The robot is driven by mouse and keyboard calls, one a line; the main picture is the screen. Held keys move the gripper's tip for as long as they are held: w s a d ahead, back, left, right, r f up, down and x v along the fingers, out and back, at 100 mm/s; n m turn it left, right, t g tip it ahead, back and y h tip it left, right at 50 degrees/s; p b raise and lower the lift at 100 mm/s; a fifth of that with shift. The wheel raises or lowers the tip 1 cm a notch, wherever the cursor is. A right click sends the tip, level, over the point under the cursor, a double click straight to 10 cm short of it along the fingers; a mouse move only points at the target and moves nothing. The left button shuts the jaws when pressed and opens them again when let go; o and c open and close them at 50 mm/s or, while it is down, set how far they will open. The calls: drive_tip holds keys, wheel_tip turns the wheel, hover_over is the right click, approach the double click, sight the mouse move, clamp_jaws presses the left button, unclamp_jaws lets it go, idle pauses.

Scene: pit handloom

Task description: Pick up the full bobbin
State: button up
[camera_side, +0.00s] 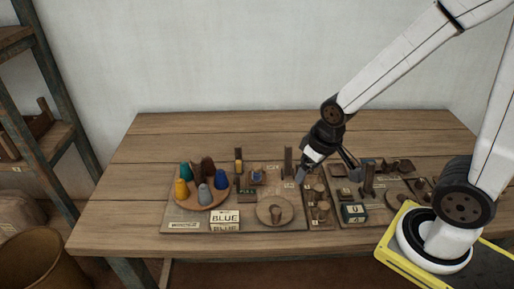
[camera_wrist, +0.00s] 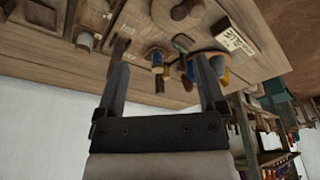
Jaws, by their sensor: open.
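My gripper (camera_side: 304,170) hangs low over the middle of the table, its tip pointing down and left. In the wrist view its two fingers (camera_wrist: 163,82) are wide apart with nothing held between them. Several small wooden spools (camera_side: 320,192) lie in a tray just below and right of it. A small yellow-and-dark upright piece (camera_side: 238,160) stands to its left, beside a blue-topped piece (camera_side: 256,175). I cannot tell which piece is the full bobbin.
A round wooden tray (camera_side: 190,206) of coloured cones stands at the left, by a BLUE card (camera_side: 226,217). A wooden disc (camera_side: 263,221) with a peg is at the front. A thin post (camera_side: 288,160) stands near my gripper. Small blocks crowd the right; the table's back is clear.

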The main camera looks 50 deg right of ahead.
drive_tip(key=w+m, duration=0.1)
drive_tip(key=m+y, duration=0.4)
drive_tip(key=m, duration=1.7)
hover_over(258, 166)
drive_tip(key=d, duration=0.3)
wheel_tip(258, 166, down, 7)
drive_tip(key=shift+g, duration=0.4)
drive_tip(key=shift+s+a+x, duration=0.1)
drive_tip(key=shift+s+x, duration=0.05)
drive_tip(key=shift+x, duration=1.15)
drive_tip(key=shift+s+a+x, duration=0.1)
drive_tip(key=shift+s+x, duration=0.1)
drive_tip(key=shift+x, duration=1.15)
drive_tip(key=shift+s+a+x, duration=0.1)
drive_tip(key=shift+s+x, duration=0.05)
drive_tip(key=shift+x, duration=1.15)
drive_tip(key=shift+c, duration=0.3)
clamp_jaws()
drive_tip(key=shift+r, duration=0.15)
